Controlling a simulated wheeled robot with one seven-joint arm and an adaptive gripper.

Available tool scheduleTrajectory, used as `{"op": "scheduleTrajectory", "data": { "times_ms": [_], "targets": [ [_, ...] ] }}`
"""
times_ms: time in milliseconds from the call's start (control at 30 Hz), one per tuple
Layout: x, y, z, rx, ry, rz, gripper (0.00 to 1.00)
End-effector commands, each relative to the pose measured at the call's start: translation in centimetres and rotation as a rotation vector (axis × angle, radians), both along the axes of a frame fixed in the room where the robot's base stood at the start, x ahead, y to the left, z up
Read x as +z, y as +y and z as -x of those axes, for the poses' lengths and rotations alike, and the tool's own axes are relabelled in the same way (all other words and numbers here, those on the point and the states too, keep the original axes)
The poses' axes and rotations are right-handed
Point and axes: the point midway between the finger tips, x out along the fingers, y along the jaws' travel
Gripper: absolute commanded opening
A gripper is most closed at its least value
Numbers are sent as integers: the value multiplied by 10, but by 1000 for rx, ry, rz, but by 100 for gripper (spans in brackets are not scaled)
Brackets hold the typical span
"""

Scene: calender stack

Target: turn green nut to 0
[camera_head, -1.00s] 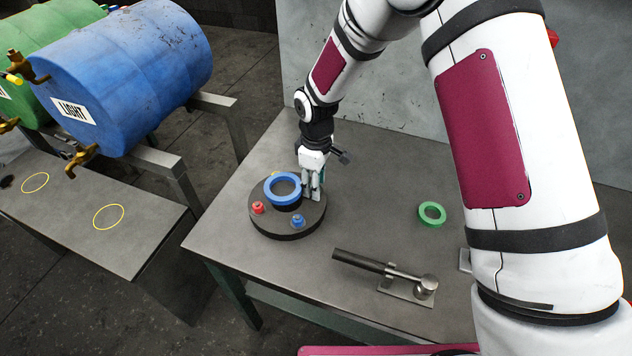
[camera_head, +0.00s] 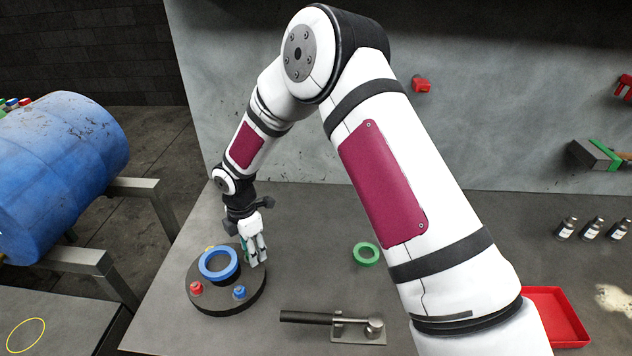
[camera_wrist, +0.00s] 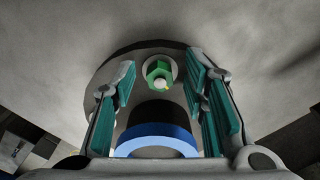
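The green nut (camera_wrist: 158,70) shows in the wrist view, on a round dark disc (camera_wrist: 115,75). It has a pale centre and a small yellow mark near its lower right edge. My gripper (camera_wrist: 165,85) is open, with its teal finger pads apart on the left and right of the nut in that view. I cannot tell how close the pads are to it. In the head view my gripper (camera_head: 255,250) is at the back right edge of the disc (camera_head: 215,303), and the nut is hidden there.
A blue ring (camera_head: 204,265) stands on the disc, with a red nut (camera_head: 196,289) and a blue nut (camera_head: 240,292) in front. A green ring (camera_head: 367,254) and a black-handled tool (camera_head: 310,317) lie on the table. A red tray (camera_head: 555,315) is at right.

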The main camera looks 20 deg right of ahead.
Motion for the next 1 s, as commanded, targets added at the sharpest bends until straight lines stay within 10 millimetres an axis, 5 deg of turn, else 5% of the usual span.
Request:
{"op": "scheduleTrajectory", "data": {
  "times_ms": [67, 833, 1000],
  "targets": [
    [1, 0, 1, 94, 1, 0, 40],
    [141, 0, -2, 90, -4, 0, 40],
    [159, -22, 3, -41, -32, 31, 40]
  ]
}}
